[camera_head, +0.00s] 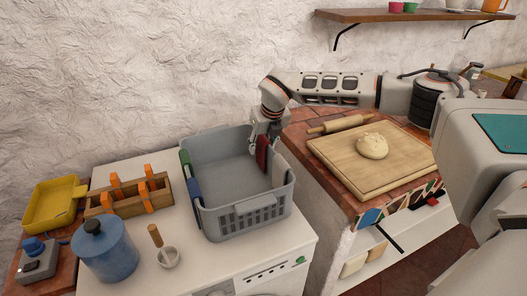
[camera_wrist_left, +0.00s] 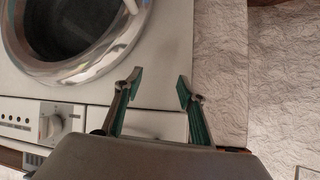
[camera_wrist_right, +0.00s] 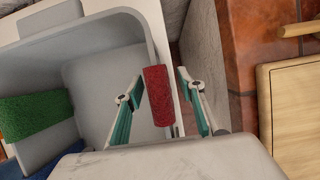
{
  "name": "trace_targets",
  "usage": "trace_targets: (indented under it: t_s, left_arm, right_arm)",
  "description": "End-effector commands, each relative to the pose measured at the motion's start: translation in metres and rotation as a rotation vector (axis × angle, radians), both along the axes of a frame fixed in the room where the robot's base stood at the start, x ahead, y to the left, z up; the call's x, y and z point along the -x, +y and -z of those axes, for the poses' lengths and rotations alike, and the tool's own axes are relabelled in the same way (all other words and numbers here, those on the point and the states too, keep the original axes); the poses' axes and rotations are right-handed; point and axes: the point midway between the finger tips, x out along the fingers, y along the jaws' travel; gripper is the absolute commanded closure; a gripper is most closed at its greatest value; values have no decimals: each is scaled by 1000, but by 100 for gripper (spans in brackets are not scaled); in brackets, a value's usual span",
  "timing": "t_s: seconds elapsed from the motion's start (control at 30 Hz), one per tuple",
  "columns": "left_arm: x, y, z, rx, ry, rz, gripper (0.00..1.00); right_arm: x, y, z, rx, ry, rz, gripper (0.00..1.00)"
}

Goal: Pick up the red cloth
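The red cloth (camera_head: 262,152) hangs over the far right part of the grey basket's (camera_head: 245,217) rim. My right gripper (camera_head: 267,133) is above it, pointing down. In the right wrist view the red cloth (camera_wrist_right: 159,97) lies between the two fingertips of my right gripper (camera_wrist_right: 160,78), with one finger on each side. The fingers are apart, and the left one is close to the cloth; I cannot tell whether it touches. My left gripper (camera_wrist_left: 159,84) is open and empty in front of the washing machine (camera_wrist_left: 75,50); it is outside the head view.
A green cloth (camera_head: 185,162) and a blue cloth (camera_head: 194,188) hang on the basket's left rim, and a pale cloth (camera_head: 280,170) on its right. A dough board (camera_head: 345,165) lies right.

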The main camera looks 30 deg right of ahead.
Motion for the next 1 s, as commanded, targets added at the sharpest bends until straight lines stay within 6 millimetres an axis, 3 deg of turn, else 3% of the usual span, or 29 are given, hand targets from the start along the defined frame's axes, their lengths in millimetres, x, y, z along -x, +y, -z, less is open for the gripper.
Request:
trace_targets:
  t_s: [0.2, 0.43, 0.47, 0.6, 1.0]
  left_arm:
    - [0, 0, -2, -1, 0, 1, 60]
    - [0, 0, -2, 0, -1, 1, 60]
    - [0, 0, -2, -1, 0, 1, 60]
    - [0, 0, -2, -2, 0, 1, 60]
    - [0, 0, -2, -2, 0, 1, 60]
  right_arm:
    - [-8, -1, 22, 0, 2, 0, 61]
    - [-9, -1, 23, -1, 0, 0, 61]
    - [-9, -1, 23, -1, 0, 0, 64]
    - [-9, -1, 23, -1, 0, 0, 100]
    - [-9, -1, 20, -1, -1, 0, 100]
